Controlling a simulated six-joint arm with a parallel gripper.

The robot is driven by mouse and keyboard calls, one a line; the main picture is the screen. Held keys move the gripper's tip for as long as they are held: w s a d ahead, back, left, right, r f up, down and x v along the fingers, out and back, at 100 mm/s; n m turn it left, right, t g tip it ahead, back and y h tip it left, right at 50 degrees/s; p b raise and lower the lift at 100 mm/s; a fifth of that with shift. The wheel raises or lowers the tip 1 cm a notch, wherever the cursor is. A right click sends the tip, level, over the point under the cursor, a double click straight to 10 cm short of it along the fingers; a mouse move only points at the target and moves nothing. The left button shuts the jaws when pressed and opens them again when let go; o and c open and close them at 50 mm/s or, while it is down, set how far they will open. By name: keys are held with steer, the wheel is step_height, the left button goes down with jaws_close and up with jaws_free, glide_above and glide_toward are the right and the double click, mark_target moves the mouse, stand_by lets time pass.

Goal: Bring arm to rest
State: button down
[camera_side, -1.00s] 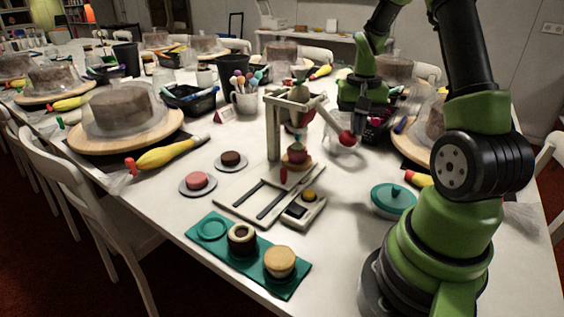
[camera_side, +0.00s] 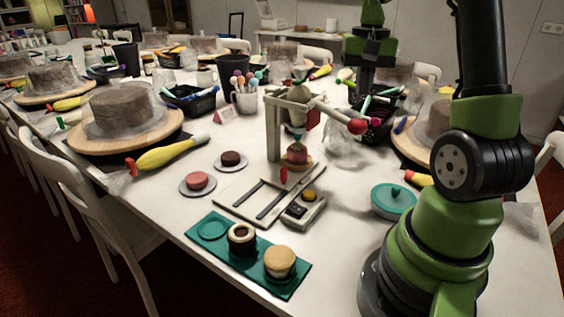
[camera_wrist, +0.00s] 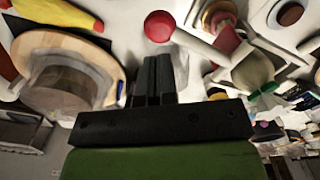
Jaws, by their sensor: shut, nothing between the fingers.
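My gripper (camera_side: 363,88) is raised over the table behind the press, pointing down. Its two black fingers (camera_wrist: 155,75) are together and empty in the wrist view. The cream press (camera_side: 272,128) stands mid-table, and its lever with a red knob (camera_side: 357,126) reaches out to the right, below and in front of my gripper. The red knob also shows in the wrist view (camera_wrist: 159,26), apart from the fingers. A pink and brown round piece (camera_side: 297,155) sits under the press.
A teal tray (camera_side: 207,252) with round pieces lies at the front. A teal lidded dish (camera_side: 393,199) stands by my base. A cake turntable (camera_side: 90,142) and a yellow piping bag (camera_side: 168,155) are at left. A black basket (camera_side: 378,132) stands behind the lever.

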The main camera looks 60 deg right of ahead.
steer(key=a+r+n+t, duration=0.2)
steer(key=a+r, duration=0.1)
steer(key=a, duration=0.4)
steer(key=a+r+n+t, duration=0.1)
steer(key=a+r+n, duration=0.15)
steer(key=a, duration=0.45)
steer(key=s+a+r+n+t+y, duration=0.1)
steer(key=s+a+n+t+y, duration=0.1)
steer(key=s+a, duration=0.4)
steer(key=a+n+t, duration=0.1)
steer(key=a+t, duration=0.1)
steer(key=a, duration=0.2)
steer(key=shift+s+a, duration=0.2)
steer(key=shift+a, duration=0.2)
